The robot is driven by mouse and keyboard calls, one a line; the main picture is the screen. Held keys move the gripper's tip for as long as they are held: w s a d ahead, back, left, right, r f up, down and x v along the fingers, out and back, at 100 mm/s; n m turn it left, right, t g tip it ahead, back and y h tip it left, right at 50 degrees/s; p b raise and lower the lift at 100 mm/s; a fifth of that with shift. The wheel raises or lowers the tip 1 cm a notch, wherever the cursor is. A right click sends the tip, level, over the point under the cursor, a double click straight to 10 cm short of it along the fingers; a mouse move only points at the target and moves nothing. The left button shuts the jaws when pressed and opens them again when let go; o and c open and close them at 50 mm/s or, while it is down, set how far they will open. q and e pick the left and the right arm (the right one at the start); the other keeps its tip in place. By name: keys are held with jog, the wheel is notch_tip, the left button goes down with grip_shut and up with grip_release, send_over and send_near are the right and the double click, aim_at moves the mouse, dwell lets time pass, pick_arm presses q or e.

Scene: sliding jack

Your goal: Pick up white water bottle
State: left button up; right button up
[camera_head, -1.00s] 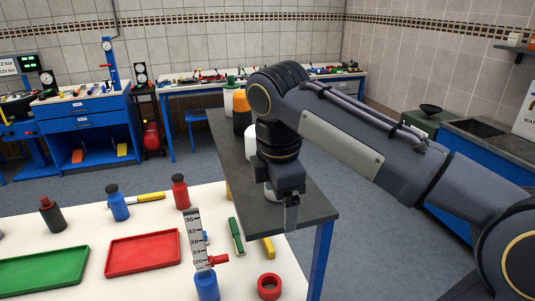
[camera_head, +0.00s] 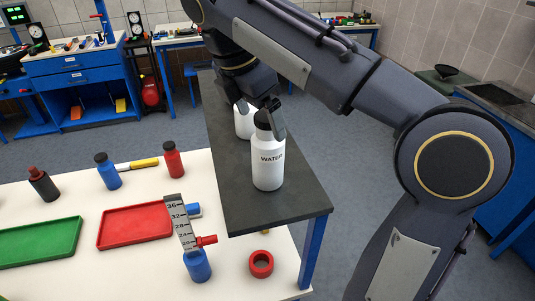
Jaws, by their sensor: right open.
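The white water bottle (camera_head: 268,166), labelled WATER with a dark cap, stands upright on the dark side table (camera_head: 280,203). My right gripper (camera_head: 271,120) comes down from above at the bottle's cap. Its fingers are open and spread around the cap area; whether they touch it cannot be told. Part of the cap is hidden by the fingers. A second white container (camera_head: 243,122) stands behind the bottle, partly hidden by my gripper. My left gripper is not in view.
The white table holds a red tray (camera_head: 135,225), a green tray (camera_head: 38,243), a blue bottle (camera_head: 108,171), a red bottle (camera_head: 172,160) and a red ring (camera_head: 261,263). A blue stand with a scale (camera_head: 182,222) is near the dark table's left edge. The dark table's front is clear.

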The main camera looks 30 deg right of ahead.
aim_at(268, 133)
jog(key=shift+s+d+f, duration=0.1)
jog(key=shift+d+f, duration=0.15)
jog(key=shift+f, duration=0.35)
jog(key=x, duration=0.3)
jog(key=shift+w+d+f, duration=0.2)
jog(key=shift+d, duration=0.15)
jog(key=shift+f, duration=0.45)
jog(key=c, duration=1.4)
jog(key=shift+c, duration=0.3)
jog(key=shift+r, duration=0.1)
